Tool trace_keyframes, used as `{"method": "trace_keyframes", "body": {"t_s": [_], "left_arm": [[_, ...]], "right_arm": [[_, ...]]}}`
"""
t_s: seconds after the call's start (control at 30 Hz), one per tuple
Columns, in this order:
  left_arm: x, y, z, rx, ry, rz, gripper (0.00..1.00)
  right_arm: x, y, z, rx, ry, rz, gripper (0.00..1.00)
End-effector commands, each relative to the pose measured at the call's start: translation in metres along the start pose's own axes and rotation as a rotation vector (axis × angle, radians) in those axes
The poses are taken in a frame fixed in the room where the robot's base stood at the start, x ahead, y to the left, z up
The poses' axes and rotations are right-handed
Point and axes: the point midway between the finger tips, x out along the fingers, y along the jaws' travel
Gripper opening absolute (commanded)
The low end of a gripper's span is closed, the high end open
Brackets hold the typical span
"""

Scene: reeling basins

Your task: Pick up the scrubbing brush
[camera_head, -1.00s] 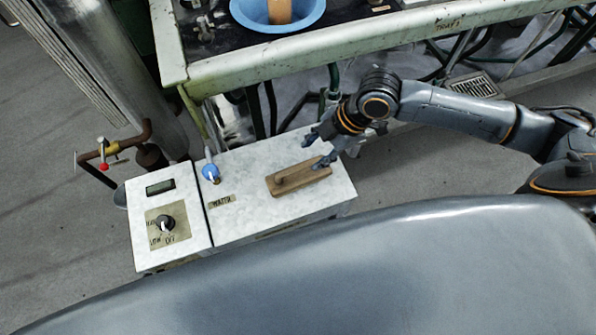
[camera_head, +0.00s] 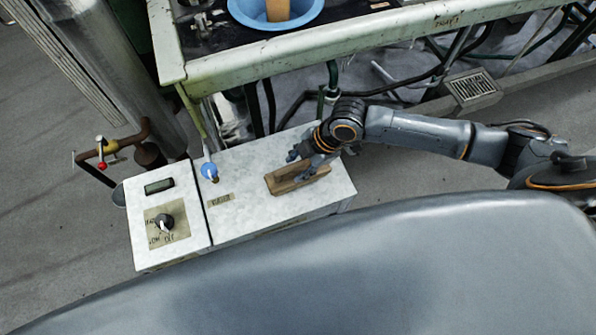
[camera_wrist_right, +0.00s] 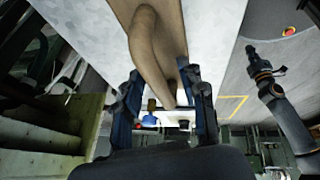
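The scrubbing brush (camera_head: 298,179) is a brown wooden block with a raised grip, lying on the white box top. In the right wrist view the brush's rounded wooden grip (camera_wrist_right: 150,50) reaches down between my fingers. My right gripper (camera_head: 300,161) is over the brush's far side and covers part of it. In the wrist view its two dark fingers (camera_wrist_right: 165,112) stand apart, with gaps beside the wood, so it is open. An arm with orange rings, seemingly my left one, shows at the right of the wrist view; its gripper (camera_wrist_right: 250,50) is too small to read.
The white box (camera_head: 245,222) carries a blue-topped valve (camera_head: 209,171) and a control panel with a black knob (camera_head: 164,222). A green metal bench (camera_head: 300,44) with a blue basin (camera_head: 235,14) stands behind. A pipe with a red-handled valve (camera_head: 102,164) is at the left.

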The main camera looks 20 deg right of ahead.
Motion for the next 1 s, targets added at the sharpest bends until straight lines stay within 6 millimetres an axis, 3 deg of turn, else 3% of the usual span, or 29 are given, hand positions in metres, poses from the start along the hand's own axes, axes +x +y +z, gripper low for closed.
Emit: {"method": "trace_keyframes", "body": {"t_s": [0.03,0.17,0.73,0.87,1.0], "left_arm": [[0.000,0.000,0.002,0.000,-0.003,0.000,0.00],[0.000,0.001,0.003,0.000,-0.005,0.001,0.00],[0.000,0.001,0.002,0.000,-0.004,0.001,0.00],[0.001,0.001,0.002,0.000,-0.004,0.000,0.00],[0.000,0.001,0.002,-0.001,-0.003,0.001,0.00]], "right_arm": [[0.000,0.000,0.000,0.000,0.000,0.000,0.27],[0.000,0.000,0.000,0.000,0.000,0.000,0.00],[-0.005,0.002,-0.002,-0.001,0.002,0.003,0.00],[-0.016,0.005,-0.007,-0.003,0.002,0.005,0.00],[-0.041,0.003,-0.010,-0.001,-0.001,0.003,0.00]]}}
